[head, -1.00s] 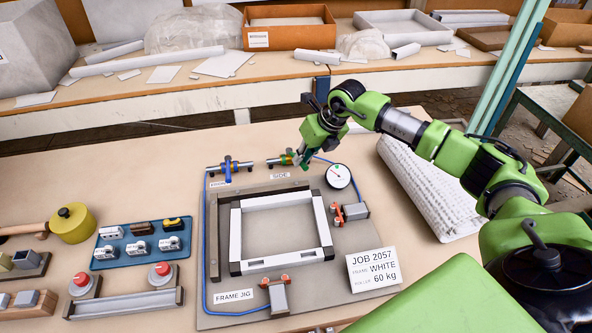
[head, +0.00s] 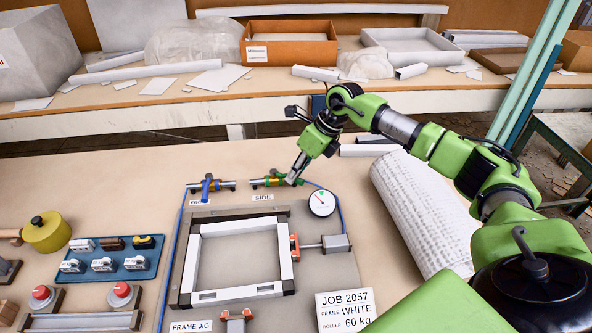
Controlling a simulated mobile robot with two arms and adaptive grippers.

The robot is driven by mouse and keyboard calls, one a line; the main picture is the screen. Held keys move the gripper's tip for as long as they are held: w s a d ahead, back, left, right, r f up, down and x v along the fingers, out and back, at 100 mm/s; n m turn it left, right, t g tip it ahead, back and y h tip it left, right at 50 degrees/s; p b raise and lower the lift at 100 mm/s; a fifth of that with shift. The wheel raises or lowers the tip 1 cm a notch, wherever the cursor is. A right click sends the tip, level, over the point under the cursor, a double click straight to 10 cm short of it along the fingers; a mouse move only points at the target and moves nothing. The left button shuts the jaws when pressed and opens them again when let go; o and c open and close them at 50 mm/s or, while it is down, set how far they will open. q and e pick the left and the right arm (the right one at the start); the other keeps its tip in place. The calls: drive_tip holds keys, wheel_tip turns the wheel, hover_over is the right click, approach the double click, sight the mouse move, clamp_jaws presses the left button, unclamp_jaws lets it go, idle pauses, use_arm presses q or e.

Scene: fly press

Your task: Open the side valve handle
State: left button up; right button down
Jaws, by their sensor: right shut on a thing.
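The side valve (head: 268,181), with yellow and green parts, sits on the blue air line above the SIDE label (head: 263,198). My right gripper (head: 294,178) is at the right end of this valve, shut on its handle. The gripper hides part of the handle, so its exact angle is hard to see. The end valve (head: 208,186), with a blue handle, is to the left. The side clamp (head: 335,243) has its rod out, and its red pad (head: 295,247) is at the right side of the white frame (head: 286,262). My left gripper is not in view.
A round gauge (head: 322,203) stands right of the side valve. A job card (head: 345,309) and another red-padded clamp (head: 236,316) are at the front. A white textured roll (head: 420,212) lies right, under my arm. A blue tray (head: 142,264) holds small parts.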

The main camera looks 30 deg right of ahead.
drive_tip(key=shift+d, duration=0.1)
drive_tip(key=c, duration=2.1)
unclamp_jaws()
drive_tip(key=shift+r, duration=0.15)
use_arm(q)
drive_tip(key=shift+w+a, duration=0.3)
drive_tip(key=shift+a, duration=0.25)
use_arm(e)
drive_tip(key=v, duration=1.1)
drive_tip(key=shift+s+d+r, duration=0.1)
drive_tip(key=shift+s+r, duration=0.05)
drive_tip(key=shift+r, duration=0.2)
